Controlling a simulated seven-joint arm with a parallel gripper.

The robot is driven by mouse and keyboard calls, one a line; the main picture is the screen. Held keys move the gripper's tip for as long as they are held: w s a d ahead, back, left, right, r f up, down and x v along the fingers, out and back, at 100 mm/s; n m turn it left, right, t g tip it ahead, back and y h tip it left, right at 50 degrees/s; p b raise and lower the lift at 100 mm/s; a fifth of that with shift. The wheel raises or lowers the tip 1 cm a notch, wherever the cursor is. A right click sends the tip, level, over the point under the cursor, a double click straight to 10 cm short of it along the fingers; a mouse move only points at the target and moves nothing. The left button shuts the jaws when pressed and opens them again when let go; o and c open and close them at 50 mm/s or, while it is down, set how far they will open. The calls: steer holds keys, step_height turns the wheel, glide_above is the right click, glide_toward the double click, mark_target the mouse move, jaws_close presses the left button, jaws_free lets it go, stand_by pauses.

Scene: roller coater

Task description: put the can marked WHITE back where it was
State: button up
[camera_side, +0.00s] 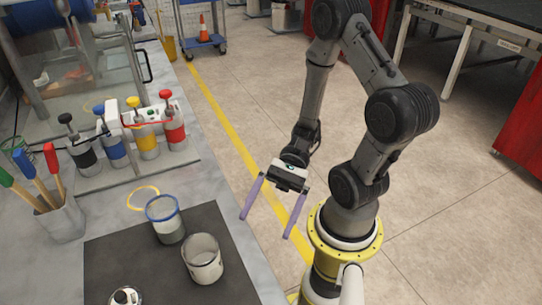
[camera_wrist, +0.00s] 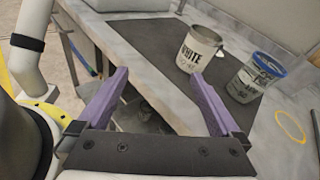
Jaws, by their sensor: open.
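The can marked WHITE (camera_wrist: 195,50) stands upright on the dark mat (camera_side: 120,258), its lettering facing the wrist camera. In the side view it is the open, pale can (camera_side: 203,262) nearer the front. A second can with a blue rim (camera_side: 166,222) stands beside it, apart, at the mat's far edge; it also shows in the wrist view (camera_wrist: 250,80). An empty yellow ring (camera_side: 143,197) marks the bench just beyond the blue-rimmed can. My gripper (camera_side: 266,227) is open and empty, out past the bench's right edge, with its purple fingers apart and away from both cans.
Several colour-topped cylinders (camera_side: 148,143) stand in a row at the back of the bench. A pot of coloured-handled tools (camera_side: 62,221) stands at the left. A small dark-topped container (camera_side: 124,298) is at the mat's front. Open floor lies beyond the bench's right edge.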

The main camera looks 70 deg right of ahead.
steer(key=d+r+n+t+h, duration=0.2)
steer(key=d+r+n+h, duration=0.2)
steer(key=r+n+h, duration=0.3)
steer(key=w+d+r+n+t+h, duration=0.1)
steer(key=d+r+n+t+h, duration=0.1)
steer(key=d+r+n+h, duration=0.2)
step_height(320, 180, up, 3)
steer(key=n+h, duration=0.4)
steer(key=n, duration=0.1)
steer(key=shift+d+f+t, duration=0.15)
steer(key=shift+d+t, duration=0.15)
steer(key=shift+d, duration=0.1)
